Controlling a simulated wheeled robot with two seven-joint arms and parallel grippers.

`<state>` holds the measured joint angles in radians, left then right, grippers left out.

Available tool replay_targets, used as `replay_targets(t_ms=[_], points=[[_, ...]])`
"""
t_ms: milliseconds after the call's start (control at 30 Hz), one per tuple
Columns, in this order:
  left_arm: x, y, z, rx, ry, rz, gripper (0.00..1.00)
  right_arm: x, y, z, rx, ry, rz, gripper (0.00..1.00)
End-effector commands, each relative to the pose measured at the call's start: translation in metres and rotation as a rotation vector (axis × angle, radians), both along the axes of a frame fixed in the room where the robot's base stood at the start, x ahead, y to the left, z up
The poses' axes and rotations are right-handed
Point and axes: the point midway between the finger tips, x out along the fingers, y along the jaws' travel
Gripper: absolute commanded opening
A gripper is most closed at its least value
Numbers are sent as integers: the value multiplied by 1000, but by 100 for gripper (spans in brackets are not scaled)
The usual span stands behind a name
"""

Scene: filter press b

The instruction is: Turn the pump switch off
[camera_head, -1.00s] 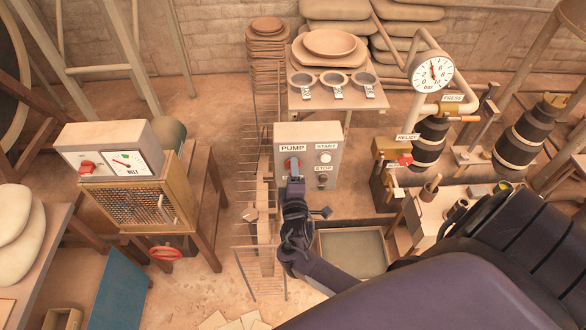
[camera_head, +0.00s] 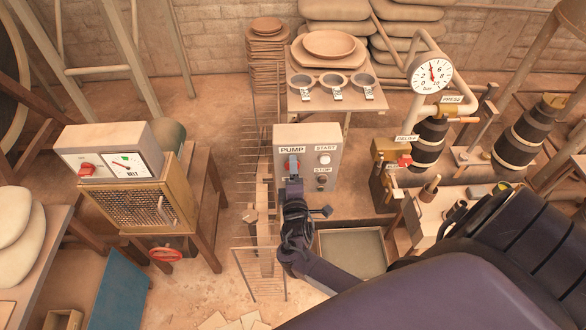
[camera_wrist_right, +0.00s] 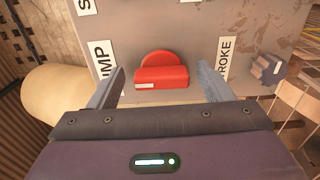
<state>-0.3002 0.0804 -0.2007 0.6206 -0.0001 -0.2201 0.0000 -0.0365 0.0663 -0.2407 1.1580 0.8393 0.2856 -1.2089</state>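The pump switch (camera_head: 288,162) is a red knob on the grey control box (camera_head: 331,144), under the PUMP label (camera_head: 292,149). In the right wrist view the red knob (camera_wrist_right: 162,76) sits between my fingertips. Its handle bar lies along the line between the PUMP and STROKE labels, with a white mark at the PUMP end. My right gripper (camera_head: 292,180) is in front of the switch and partly hides it. It also shows in the right wrist view (camera_wrist_right: 160,84), open, with one finger on each side and small gaps to the knob. My left gripper is out of view.
START (camera_head: 325,159) and STOP (camera_head: 322,180) buttons sit right of the switch on the same box. A grey knob (camera_wrist_right: 271,69) is beyond the STROKE label. The gauge (camera_head: 431,76) and relief valve (camera_head: 404,160) stand right. A meter box (camera_head: 105,150) stands left.

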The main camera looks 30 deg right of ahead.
Motion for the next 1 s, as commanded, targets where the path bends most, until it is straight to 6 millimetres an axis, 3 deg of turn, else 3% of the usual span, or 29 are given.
replay_targets(t_ms=[267, 700, 1000], points=[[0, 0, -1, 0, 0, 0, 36, -3, 3, -2, 3, 3, 3, 73], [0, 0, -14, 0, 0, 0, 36, -58, 36, -4, 4, 2, 2, 73], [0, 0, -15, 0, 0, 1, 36, -67, 41, -1, 2, 1, 0, 73]])
